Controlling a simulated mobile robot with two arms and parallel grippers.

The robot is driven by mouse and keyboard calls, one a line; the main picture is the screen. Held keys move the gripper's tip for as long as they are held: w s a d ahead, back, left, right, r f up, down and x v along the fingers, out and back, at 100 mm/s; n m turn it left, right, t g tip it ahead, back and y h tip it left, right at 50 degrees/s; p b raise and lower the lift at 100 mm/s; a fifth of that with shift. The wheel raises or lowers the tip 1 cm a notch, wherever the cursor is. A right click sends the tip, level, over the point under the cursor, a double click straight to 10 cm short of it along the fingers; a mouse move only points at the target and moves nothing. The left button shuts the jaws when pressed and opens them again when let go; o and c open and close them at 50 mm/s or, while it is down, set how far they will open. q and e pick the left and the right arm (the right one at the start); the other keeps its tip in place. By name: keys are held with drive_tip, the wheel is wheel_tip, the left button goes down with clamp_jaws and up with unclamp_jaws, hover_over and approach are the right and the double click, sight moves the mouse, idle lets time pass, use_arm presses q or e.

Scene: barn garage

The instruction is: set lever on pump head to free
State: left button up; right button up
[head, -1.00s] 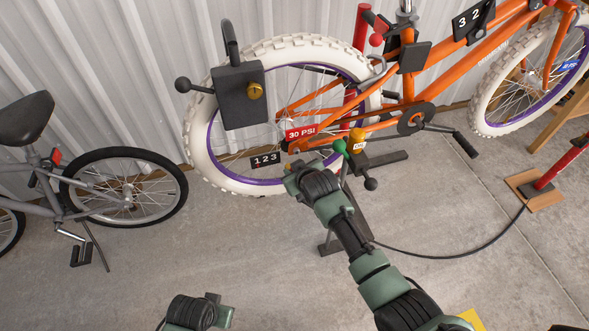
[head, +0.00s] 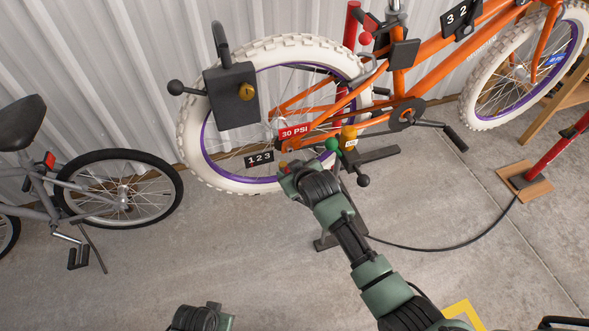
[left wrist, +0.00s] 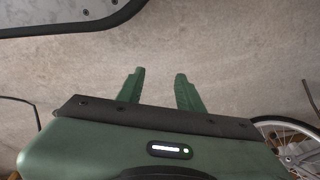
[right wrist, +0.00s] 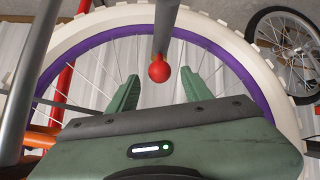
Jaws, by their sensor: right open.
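A pump-head-like fitting with an amber top (head: 348,136), a green ball (head: 332,144) and a black ball (head: 363,181) stands by the orange bike's rear wheel in the head view. My right gripper (head: 283,164) is just left of it, in front of the wheel. In the right wrist view, a red ball (right wrist: 160,71) on a grey rod (right wrist: 166,28) appears between the open fingertips (right wrist: 159,75); contact cannot be told. I cannot tell which knob is the lever. My left gripper (left wrist: 160,73) is open and empty above the floor.
A grey box (head: 232,95) with a ball arm hangs in front of the white tyre (head: 190,130). A grey bike (head: 120,190) stands left. A red floor pump (head: 545,158) stands right, its black hose (head: 440,249) across the floor.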

use_arm(q)
drive_tip(key=shift+s+a+f+p, duration=0.1)
drive_tip(key=shift+s+f+p, duration=0.2)
drive_tip(key=shift+s+f, duration=0.6)
drive_tip(key=shift+s+a+f+p, duration=0.1)
drive_tip(key=shift+s+f+p, duration=0.15)
drive_tip(key=shift+s+f, duration=0.55)
use_arm(e)
drive_tip(key=shift+v, duration=2.2)
use_arm(q)
drive_tip(key=shift+w+f, duration=0.25)
